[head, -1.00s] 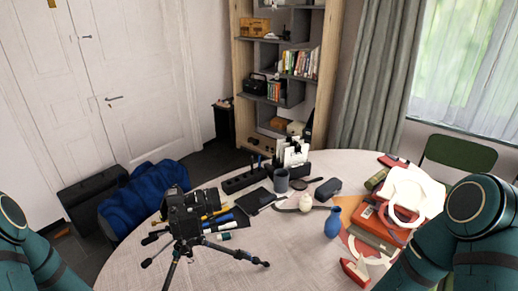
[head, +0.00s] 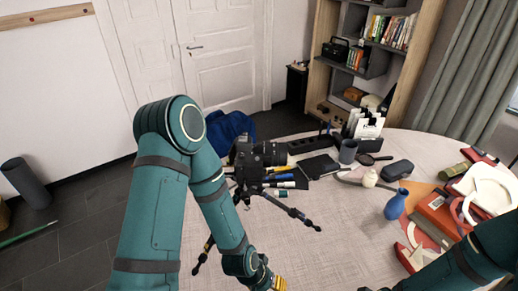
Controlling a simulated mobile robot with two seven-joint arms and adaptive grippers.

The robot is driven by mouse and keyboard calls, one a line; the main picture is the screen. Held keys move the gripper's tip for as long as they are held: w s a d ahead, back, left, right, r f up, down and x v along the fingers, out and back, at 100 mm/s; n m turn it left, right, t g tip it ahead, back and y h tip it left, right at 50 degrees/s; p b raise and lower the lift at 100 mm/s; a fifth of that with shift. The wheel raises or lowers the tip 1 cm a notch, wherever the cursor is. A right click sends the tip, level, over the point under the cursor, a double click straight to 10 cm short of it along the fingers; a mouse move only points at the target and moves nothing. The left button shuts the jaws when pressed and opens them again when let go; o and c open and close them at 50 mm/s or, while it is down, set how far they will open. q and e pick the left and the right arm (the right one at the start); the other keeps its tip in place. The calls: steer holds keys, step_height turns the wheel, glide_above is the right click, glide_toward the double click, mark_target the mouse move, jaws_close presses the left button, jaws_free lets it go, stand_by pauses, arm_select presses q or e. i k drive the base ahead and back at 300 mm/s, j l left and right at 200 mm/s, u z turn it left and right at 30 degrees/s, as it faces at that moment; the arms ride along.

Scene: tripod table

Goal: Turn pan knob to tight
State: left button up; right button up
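A black camera (head: 250,158) sits upright on a small black tripod (head: 296,214) that stands on the round table. One tripod leg reaches out to the right and another shows at the lower left, beside my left arm. The pan knob is too small and dark to make out below the camera. My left arm comes down in front of the tripod, hiding part of it, and its wrist ends at the bottom edge. My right arm crosses the lower right corner. Neither gripper's fingers can be seen.
The light round table (head: 330,240) has free room in front of the tripod. Behind are pens, a grey cup (head: 347,151) and a dark case (head: 396,170).

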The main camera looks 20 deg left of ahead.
mark_target(260, 190)
steer(key=u, duration=0.85)
steer(key=z, duration=1)
steer(key=u, duration=0.9)
